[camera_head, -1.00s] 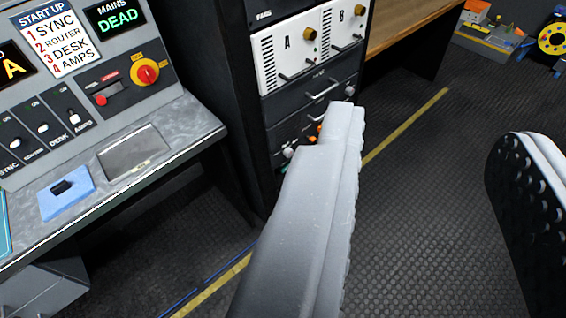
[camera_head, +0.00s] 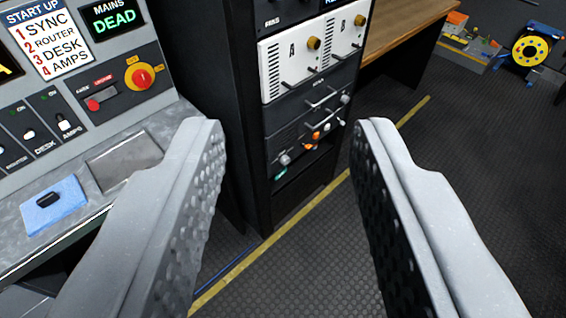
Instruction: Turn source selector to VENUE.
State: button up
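The source selector (camera_head: 93,104) appears to be the small red-ended switch on the sloping grey panel (camera_head: 160,103) at upper left. Its red end sits at the left, under a white label; a red label lies to its right. The lettering is too small to read surely. A red rotary knob on a yellow disc (camera_head: 139,75) is to its right, below a green "MAINS DEAD" display (camera_head: 113,17). My gripper (camera_head: 288,128) is open and empty, its fingers wide apart. The left finger stands in front of the desk edge, right of and below the selector, not touching it.
A black rack (camera_head: 215,60) with white A and B units (camera_head: 290,70) stands right of the desk. A blue cloth (camera_head: 56,207) with a dark object lies on the desk. A wooden bench (camera_head: 410,25) and yellow cable reel (camera_head: 532,50) are farther back. Dark floor (camera_head: 300,245) is open.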

aim_at(284, 160)
jog(key=u, duration=0.05)
jog(key=i, duration=1)
jog(key=z, duration=0.3)
jog(key=k, duration=1.25)
jog(key=u, duration=0.5)
jog(key=i, duration=1.2)
jog(key=z, duration=0.1)
